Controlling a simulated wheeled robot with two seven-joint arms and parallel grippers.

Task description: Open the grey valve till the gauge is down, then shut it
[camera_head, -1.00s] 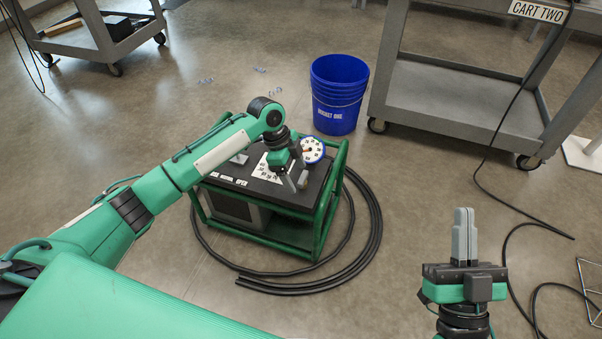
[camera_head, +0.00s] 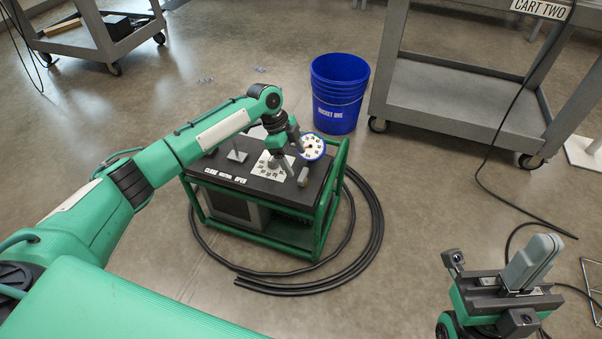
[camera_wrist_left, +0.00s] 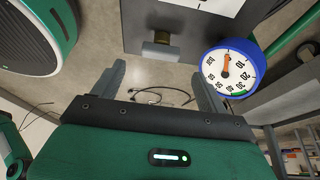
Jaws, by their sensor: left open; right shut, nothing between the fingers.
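The grey valve handle (camera_head: 303,177) stands near the front right of the black cart top. In the left wrist view the handle (camera_wrist_left: 160,50) shows as a flat grey piece with a brass stem, ahead of the fingers. My left gripper (camera_head: 294,160) is open, just behind and above the handle, apart from it; its fingers (camera_wrist_left: 162,76) hold nothing. The blue-rimmed gauge (camera_head: 313,147) is right of this gripper. In the wrist view the gauge's (camera_wrist_left: 228,73) orange needle points to the top of the dial, short of 10. My right gripper (camera_head: 533,262) is shut and empty at lower right.
The green-framed cart (camera_head: 325,215) carries a small lever (camera_head: 237,155) behind a CLOSE, NEUTRAL, OPEN label and a printed white card (camera_head: 270,170). Black hose (camera_head: 365,255) curves around it. A blue bucket (camera_head: 338,100) stands behind; a grey cart (camera_head: 455,100) is at right.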

